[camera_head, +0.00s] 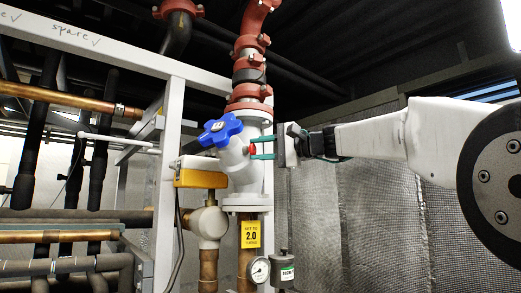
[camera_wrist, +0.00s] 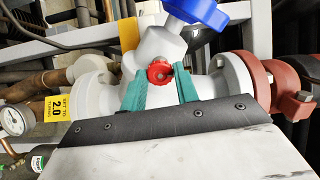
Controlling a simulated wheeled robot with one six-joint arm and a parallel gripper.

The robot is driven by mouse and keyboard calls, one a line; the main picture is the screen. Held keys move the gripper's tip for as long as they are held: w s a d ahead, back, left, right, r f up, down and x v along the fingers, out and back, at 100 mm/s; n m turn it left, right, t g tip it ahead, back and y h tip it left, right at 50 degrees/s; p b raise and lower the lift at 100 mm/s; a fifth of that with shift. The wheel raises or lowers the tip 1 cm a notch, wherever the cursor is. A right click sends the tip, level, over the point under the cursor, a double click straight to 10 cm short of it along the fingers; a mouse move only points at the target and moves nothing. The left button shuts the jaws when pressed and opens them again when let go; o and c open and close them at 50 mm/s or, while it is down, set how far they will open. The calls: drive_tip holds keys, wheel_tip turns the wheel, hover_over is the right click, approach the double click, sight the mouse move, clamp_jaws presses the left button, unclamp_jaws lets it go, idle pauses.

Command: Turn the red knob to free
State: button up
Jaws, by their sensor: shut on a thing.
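The small red knob (camera_wrist: 159,72) sits on the side of a white valve body (camera_wrist: 160,46). In the head view the red knob (camera_head: 252,150) shows as a small red spot at the tips of my fingers. My gripper (camera_wrist: 161,70) has teal fingers, one on each side of the knob, shut on it. In the head view my gripper (camera_head: 262,148) reaches in from the right. The fingers partly hide the knob there. I cannot read any mark that tells the knob's setting.
A blue handwheel (camera_head: 220,130) stands just above and left of the knob. Red pipe fittings (camera_head: 249,92) rise above the valve. A white frame post (camera_head: 170,180) stands left.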

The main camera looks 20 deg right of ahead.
drive_tip(key=o, duration=1)
drive_tip(key=shift+c, duration=0.2)
drive_tip(key=shift+d, duration=0.1)
drive_tip(key=v, duration=0.7)
drive_tip(key=shift+s+d, duration=0.25)
